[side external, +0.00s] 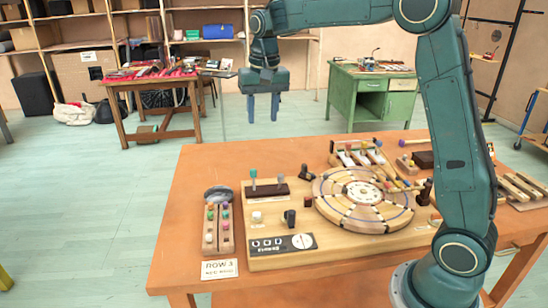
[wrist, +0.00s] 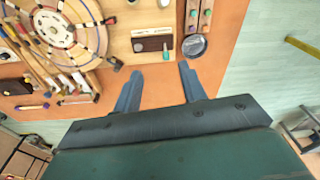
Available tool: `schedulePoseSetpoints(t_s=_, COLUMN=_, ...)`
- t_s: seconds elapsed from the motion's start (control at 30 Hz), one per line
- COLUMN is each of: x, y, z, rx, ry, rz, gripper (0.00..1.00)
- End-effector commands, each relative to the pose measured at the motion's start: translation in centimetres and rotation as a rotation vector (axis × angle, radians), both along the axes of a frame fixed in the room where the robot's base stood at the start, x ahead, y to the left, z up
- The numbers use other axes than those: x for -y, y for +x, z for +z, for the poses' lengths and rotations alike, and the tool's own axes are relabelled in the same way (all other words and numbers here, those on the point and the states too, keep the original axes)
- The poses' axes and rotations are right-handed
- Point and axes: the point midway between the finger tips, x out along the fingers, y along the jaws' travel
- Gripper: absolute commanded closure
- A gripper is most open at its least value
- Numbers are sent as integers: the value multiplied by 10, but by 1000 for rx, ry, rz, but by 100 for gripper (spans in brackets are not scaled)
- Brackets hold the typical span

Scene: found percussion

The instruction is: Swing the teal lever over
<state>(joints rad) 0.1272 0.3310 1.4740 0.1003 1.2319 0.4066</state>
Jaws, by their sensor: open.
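The teal lever (side external: 253,176) stands upright at the left end of a dark brown block (side external: 268,190) on the wooden board. In the wrist view the teal lever (wrist: 166,55) shows at the right end of the block (wrist: 152,43). A second, greyish lever (side external: 279,168) stands at the block's other end. My gripper (side external: 263,118) is open and empty, pointing down, high above the table's back edge and apart from the levers. In the wrist view my gripper (wrist: 161,69) has its two fingers spread, with the block beyond their tips.
A round segmented wooden wheel (side external: 332,197) lies right of the block. A rack with coloured knobs (side external: 225,238) and a dark round dish (side external: 217,193) are to the left. A black knob (side external: 290,217) stands in front. The orange table (side external: 190,170) is clear at its back left.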

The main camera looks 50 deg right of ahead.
Motion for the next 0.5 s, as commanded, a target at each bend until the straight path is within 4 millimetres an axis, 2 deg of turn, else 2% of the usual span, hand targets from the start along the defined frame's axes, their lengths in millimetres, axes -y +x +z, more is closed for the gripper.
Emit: schedulePoseSetpoints(t_s=0.5, x=-19, y=-51, z=22, rx=53, ry=-34, rz=175, gripper=59)
